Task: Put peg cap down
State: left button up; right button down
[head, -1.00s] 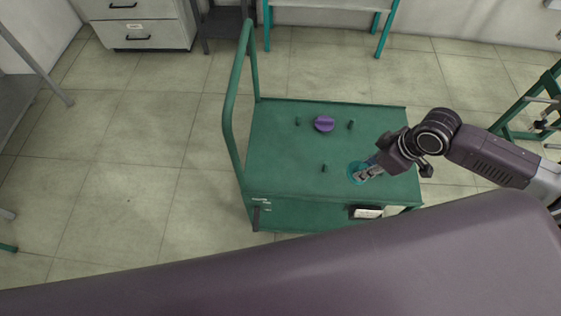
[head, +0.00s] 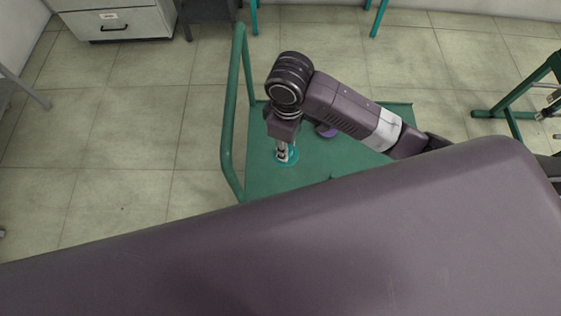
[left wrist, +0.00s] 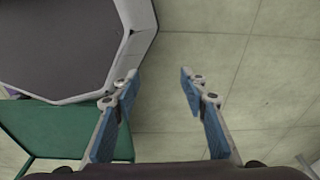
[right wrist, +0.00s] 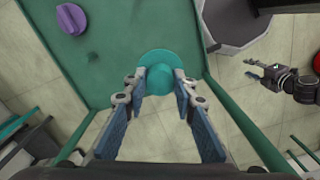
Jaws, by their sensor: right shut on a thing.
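The teal peg cap (head: 287,158) is a round flanged disc with a domed middle. It is over the left part of the green cart top (head: 262,180). My right gripper (head: 284,153) points down at it and is shut on it. In the right wrist view the cap (right wrist: 160,62) is between the fingertips (right wrist: 160,82). Whether it touches the cart or covers a peg is hidden. A purple cap (head: 326,130) is on the cart, partly behind my right arm; it also shows in the right wrist view (right wrist: 71,18). My left gripper (left wrist: 158,80) is open and empty, away from the cart.
The cart's green handle (head: 230,115) rises along its left edge, close to my right gripper. My own body hides the front of the cart. A white drawer cabinet (head: 115,22) stands at the back left. Green-framed furniture (head: 515,105) stands at the right. Floor left of the cart is clear.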

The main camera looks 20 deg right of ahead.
aim_at(288, 164)
jog(key=f, duration=0.3)
jog(key=s+f, duration=0.1)
jog(key=f, duration=0.4)
jog(key=shift+s+f, duration=0.2)
jog(key=shift+f, duration=0.1)
jog(key=f, duration=0.6)
jog(key=shift+w+f, duration=0.2)
jog(key=shift+f, duration=0.2)
notch_tip(288, 164, down, 3)
jog(key=shift+f+b, duration=0.15)
jog(key=shift+b, duration=0.2)
jog(key=shift+f, duration=0.15)
jog(key=shift+s, duration=0.1)
jog(key=c, duration=1.9)
grip_release()
jog(key=o, duration=0.3)
pick_arm(q)
jog(key=s, duration=0.2)
jog(key=s+f, duration=0.1)
jog(key=s, duration=0.1)
jog(key=shift+a, duration=0.15)
